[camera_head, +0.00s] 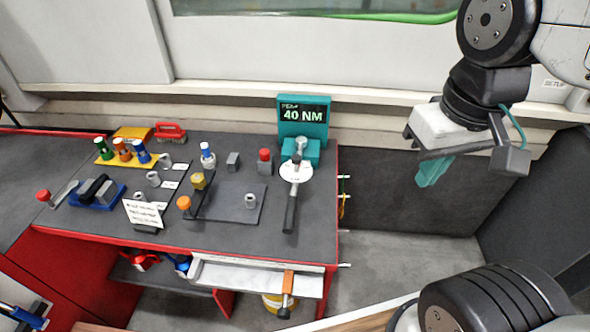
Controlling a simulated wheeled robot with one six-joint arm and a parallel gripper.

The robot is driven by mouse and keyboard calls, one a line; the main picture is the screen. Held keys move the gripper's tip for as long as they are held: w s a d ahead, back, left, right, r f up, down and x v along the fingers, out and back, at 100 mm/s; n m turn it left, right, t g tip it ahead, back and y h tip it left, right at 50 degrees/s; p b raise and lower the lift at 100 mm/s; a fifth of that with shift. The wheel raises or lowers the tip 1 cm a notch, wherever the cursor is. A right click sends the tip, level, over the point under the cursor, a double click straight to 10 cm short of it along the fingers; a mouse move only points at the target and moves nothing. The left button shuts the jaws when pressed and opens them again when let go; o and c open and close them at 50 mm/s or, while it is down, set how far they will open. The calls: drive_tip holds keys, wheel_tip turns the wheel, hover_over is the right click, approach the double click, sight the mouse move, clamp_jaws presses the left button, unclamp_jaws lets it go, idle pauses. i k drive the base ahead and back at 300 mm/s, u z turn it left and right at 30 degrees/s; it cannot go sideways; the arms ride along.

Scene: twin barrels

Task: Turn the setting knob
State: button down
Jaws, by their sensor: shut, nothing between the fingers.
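The teal tester (303,115) at the back right of the bench shows "40 NM" on its screen. A wrench with a round white dial (296,171) lies in front of it, its dark handle (290,214) pointing toward the bench's front edge. I cannot tell for sure which part is the setting knob; a red-topped knob (265,155) on a grey block stands just left of the dial. My gripper (434,171), with teal fingers, is shut and empty. It hangs right of the bench, well apart from the tester and wrench.
A grey plate (235,203) with small fittings, a blue tray (97,193), a white card (143,214) and colored bottles (122,149) occupy the bench. Hooks stick out at the right edge. The floor right of the bench is clear.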

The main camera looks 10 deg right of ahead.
sight(296, 159)
drive_tip(key=u, duration=1.55)
drive_tip(key=k, duration=0.55)
drive_tip(key=z, duration=1.5)
drive_tip(key=i, duration=0.5)
drive_tip(key=z, duration=0.05)
